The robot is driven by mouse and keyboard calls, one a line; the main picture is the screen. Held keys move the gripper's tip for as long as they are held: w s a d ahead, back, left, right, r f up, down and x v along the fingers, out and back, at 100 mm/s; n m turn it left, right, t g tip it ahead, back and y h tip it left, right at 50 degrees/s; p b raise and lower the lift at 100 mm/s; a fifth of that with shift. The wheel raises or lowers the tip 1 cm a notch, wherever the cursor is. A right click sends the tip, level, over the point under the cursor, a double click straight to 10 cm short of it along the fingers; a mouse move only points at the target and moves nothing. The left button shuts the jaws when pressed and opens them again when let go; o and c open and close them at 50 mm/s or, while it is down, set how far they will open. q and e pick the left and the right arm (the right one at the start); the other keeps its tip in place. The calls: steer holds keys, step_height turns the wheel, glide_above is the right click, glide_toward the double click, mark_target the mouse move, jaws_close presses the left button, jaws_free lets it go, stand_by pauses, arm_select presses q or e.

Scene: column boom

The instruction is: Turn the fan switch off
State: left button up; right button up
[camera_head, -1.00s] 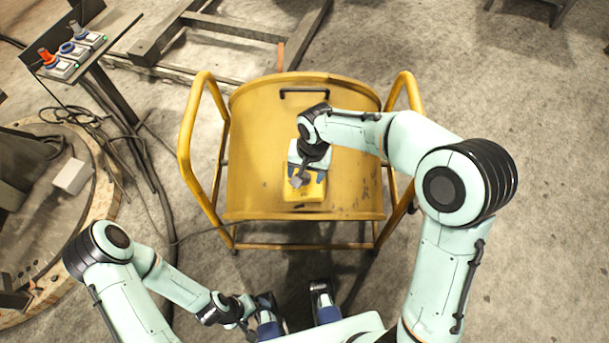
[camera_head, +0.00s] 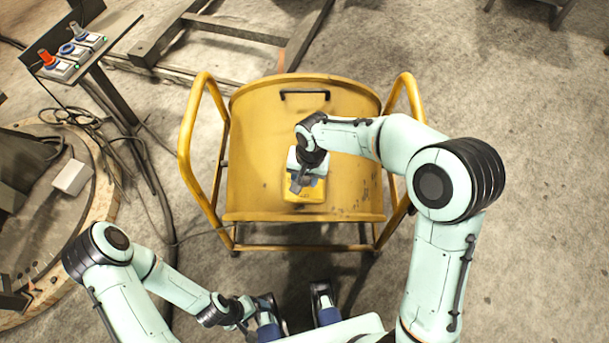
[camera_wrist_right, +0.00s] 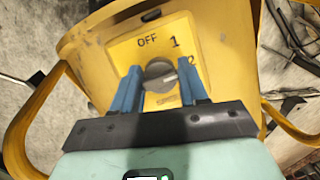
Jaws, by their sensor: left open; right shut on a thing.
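The fan switch is a dark round knob (camera_wrist_right: 159,74) on a yellow plate marked OFF, 1 and 2, seen in the right wrist view. Its light pointer mark faces right, toward the 2 side. My right gripper (camera_wrist_right: 160,88) has its blue fingers on both sides of the knob and is shut on it. In the head view my right gripper (camera_head: 304,178) covers most of the yellow switch box (camera_head: 303,205) and hides the knob. My left gripper (camera_head: 264,312) is low in the head view, away from the switch, open and empty.
The box is on a big yellow drum-shaped fan housing (camera_head: 250,150) with tubular side rails (camera_head: 187,130). A stand with a button panel (camera_head: 66,62) is at upper left. A cable runs along the floor at left.

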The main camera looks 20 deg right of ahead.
steer(key=n+h+p, duration=0.1)
steer(key=n, duration=0.2)
steer(key=shift+r+n+p, duration=0.1)
steer(key=shift+n+p, duration=0.3)
steer(key=n+h+p, duration=0.1)
steer(key=n, duration=0.3)
steer(key=shift+w, duration=0.1)
steer(key=n+h, duration=0.1)
steer(key=n, duration=0.3)
steer(key=shift+n+h, duration=0.3)
steer(key=shift+h, duration=0.1)
steer(key=n+h, duration=0.1)
steer(key=n, duration=0.3)
steer(key=shift+n+t, duration=0.3)
steer(key=shift+t, duration=0.1)
steer(key=shift+a, duration=0.1)
steer(key=o, duration=1)
